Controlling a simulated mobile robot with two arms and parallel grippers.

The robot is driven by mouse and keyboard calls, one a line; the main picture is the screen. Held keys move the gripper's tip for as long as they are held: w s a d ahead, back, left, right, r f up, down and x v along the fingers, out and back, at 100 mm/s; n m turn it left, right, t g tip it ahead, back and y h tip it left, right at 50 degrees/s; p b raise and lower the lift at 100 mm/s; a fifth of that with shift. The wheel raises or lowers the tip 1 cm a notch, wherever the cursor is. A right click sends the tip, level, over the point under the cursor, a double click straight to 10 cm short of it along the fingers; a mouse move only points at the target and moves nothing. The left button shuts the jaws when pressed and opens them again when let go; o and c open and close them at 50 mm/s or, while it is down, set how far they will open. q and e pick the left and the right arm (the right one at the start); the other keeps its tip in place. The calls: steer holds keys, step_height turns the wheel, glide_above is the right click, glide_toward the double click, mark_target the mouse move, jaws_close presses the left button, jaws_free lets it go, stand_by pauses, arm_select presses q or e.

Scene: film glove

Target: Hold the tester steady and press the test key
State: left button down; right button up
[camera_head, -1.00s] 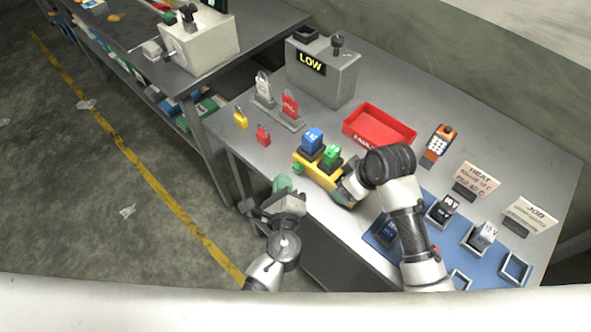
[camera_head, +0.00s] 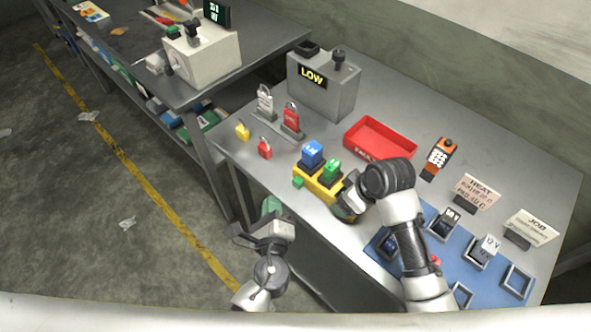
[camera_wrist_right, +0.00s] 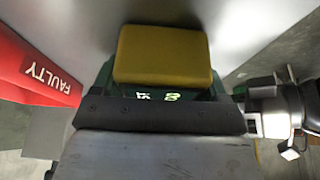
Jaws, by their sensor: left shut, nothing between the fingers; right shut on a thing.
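In the right wrist view a yellow block-like part (camera_wrist_right: 163,54) fills the middle. My left gripper (camera_head: 271,207) is shut and empty, with green at its tip, off the table's front edge and apart from the tester. It also shows in the right wrist view (camera_wrist_right: 264,88).
A red tray (camera_head: 380,139) stands behind the tester. Padlocks (camera_head: 265,149) and a grey box reading LOW (camera_head: 324,84) are at the back left. A blue mat (camera_head: 455,268) with square holders, an orange handset (camera_head: 439,156) and cards (camera_head: 475,192) are on the right.

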steer(key=o, duration=1.2)
steer(key=shift+o, duration=0.2)
